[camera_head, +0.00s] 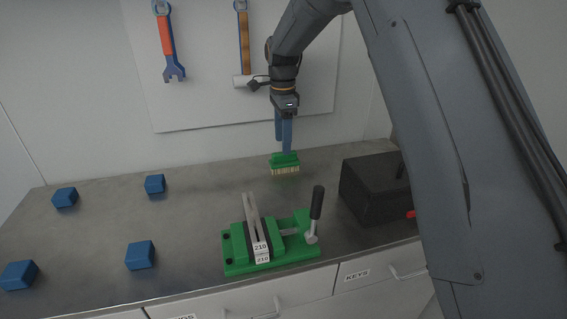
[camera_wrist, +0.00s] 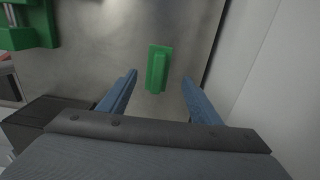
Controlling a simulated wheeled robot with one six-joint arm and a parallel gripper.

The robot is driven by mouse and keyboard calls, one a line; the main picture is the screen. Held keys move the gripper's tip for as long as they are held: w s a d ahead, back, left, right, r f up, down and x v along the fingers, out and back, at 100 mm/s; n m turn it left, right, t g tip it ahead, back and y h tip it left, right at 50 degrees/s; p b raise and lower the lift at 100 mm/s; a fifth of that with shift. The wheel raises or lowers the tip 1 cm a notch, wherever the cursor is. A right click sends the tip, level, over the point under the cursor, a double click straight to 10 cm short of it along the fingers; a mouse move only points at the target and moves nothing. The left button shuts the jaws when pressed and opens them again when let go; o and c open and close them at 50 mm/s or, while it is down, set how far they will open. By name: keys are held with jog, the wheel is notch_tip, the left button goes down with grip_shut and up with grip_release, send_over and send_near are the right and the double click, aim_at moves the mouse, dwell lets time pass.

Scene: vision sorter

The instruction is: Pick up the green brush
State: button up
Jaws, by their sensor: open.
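The green brush (camera_head: 285,161) has a green top and pale bristles pointing down, and it is at the back of the metal worktop in the head view. In the wrist view the brush (camera_wrist: 158,68) shows from above as a green block, ahead of and between the fingers. My gripper (camera_head: 284,143) points down right above the brush in the head view. In the wrist view my gripper (camera_wrist: 160,82) has its two blue fingers spread wide with nothing between them. I cannot tell exactly how far the fingertips are from the brush.
A green vise (camera_head: 240,262) with a black-handled lever stands at the front middle of the worktop (camera_head: 100,235). A black box (camera_head: 368,206) sits to the right. Several blue blocks (camera_head: 141,255) lie at left. Tools hang on the white back panel (camera_head: 200,100).

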aim_at(284, 161)
jog(key=shift+s+d+f+p, duration=0.1)
jog(key=shift+f+p, duration=0.55)
jog(key=shift+f, duration=0.7)
jog(key=shift+s+d+f+p, duration=0.1)
jog(key=shift+f+p, duration=0.5)
jog(key=shift+f, duration=0.75)
jog(key=c, duration=1.2)
